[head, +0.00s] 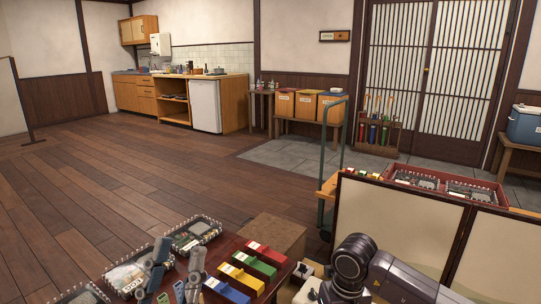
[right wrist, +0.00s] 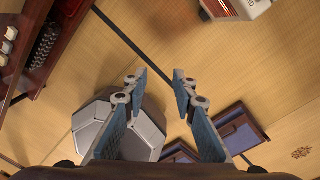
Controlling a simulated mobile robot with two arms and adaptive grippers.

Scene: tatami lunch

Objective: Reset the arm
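In the head view my left gripper (head: 180,250) is at the bottom, over the front table, with its two fingers apart and nothing visible between them. In the right wrist view my right gripper (right wrist: 160,76) has its two blue-padded fingers spread, with a clear gap between the tips and nothing held. Below it is tatami floor. My right arm shows at the bottom right of the head view, but its gripper is not visible there. The task names no object.
A dark table (head: 228,243) below my left gripper bears red, green, yellow and blue boxes and spiky-edged trays (head: 197,233). A low screen (head: 395,225) stands beyond my right arm. A grey faceted object (right wrist: 95,120) lies below my right gripper. Open wooden floor (head: 110,170) lies left.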

